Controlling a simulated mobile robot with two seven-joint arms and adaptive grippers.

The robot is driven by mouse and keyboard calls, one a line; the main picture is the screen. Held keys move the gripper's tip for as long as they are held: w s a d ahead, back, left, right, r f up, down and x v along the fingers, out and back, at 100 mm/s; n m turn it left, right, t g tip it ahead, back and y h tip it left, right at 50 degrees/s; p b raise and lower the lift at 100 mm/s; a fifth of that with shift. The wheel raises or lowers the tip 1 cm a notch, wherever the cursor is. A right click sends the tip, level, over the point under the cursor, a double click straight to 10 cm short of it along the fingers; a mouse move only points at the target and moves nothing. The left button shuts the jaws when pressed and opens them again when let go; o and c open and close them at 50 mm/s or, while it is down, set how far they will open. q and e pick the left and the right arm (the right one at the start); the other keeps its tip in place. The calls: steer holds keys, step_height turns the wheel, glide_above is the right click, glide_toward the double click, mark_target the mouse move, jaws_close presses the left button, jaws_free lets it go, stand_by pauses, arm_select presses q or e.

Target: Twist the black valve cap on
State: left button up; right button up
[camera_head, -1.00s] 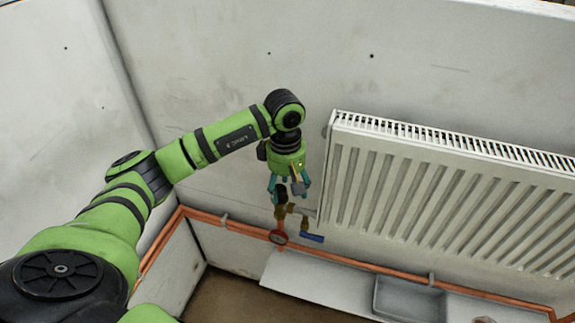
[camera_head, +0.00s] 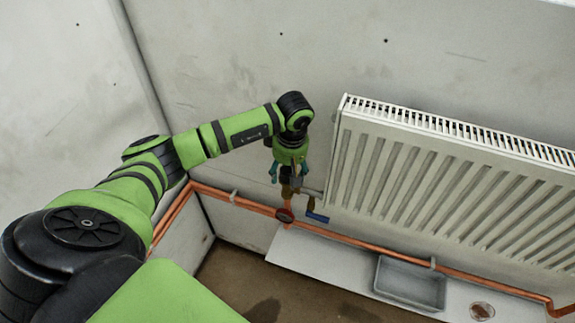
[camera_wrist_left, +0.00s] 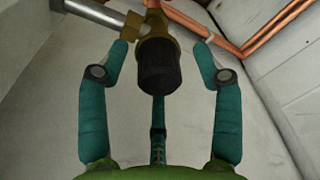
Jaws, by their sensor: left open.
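The black valve cap (camera_wrist_left: 160,68) shows in the left wrist view as a dark ribbed cylinder at the end of the brass valve (camera_wrist_left: 160,22). It appears to sit against the brass; how far on it is, I cannot tell. My left gripper (camera_wrist_left: 162,62) is open, its teal fingers on either side of the cap, with visible gaps and no contact. In the head view my left gripper (camera_head: 289,175) points down just above the valve at the radiator's left end; the cap is hard to make out there. My right gripper is not in view.
The white radiator (camera_head: 450,185) stands close to the right of the gripper. Copper pipes (camera_head: 350,240) run along the wall. A grey tray (camera_head: 410,283) rests on a white ledge (camera_head: 325,262).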

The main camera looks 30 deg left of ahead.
arm_select(q)
steer(key=c, duration=1.2)
steer(key=shift+s+f+b, duration=0.1)
steer(key=shift+f+b, duration=0.1)
steer(key=shift+b, duration=0.15)
